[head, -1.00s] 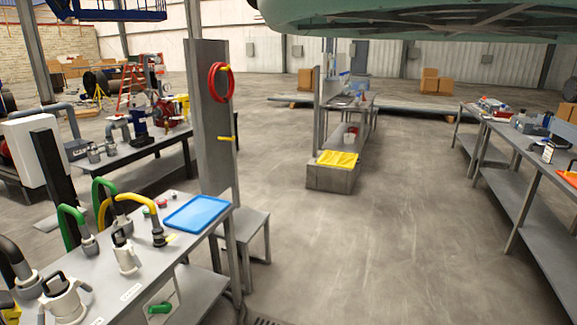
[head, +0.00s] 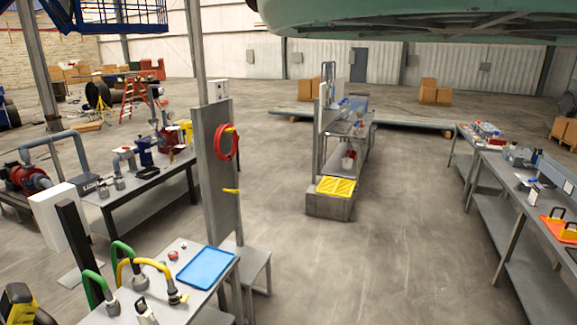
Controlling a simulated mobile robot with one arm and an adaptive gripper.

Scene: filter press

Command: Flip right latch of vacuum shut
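I cannot make out a vacuum or its right latch in the head view. A white canister with a dark handle (head: 145,314) is cut off by the bottom edge, on the near left bench; I cannot tell what it is. A yellow and black object (head: 18,305) is cut off in the bottom left corner, and I cannot tell what it is. My gripper is not in view.
The near bench holds a blue tray (head: 206,268) and green and yellow hoses. A grey post with a red hose (head: 227,143) rises behind it. A long bench (head: 515,220) lines the right. The floor between is clear.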

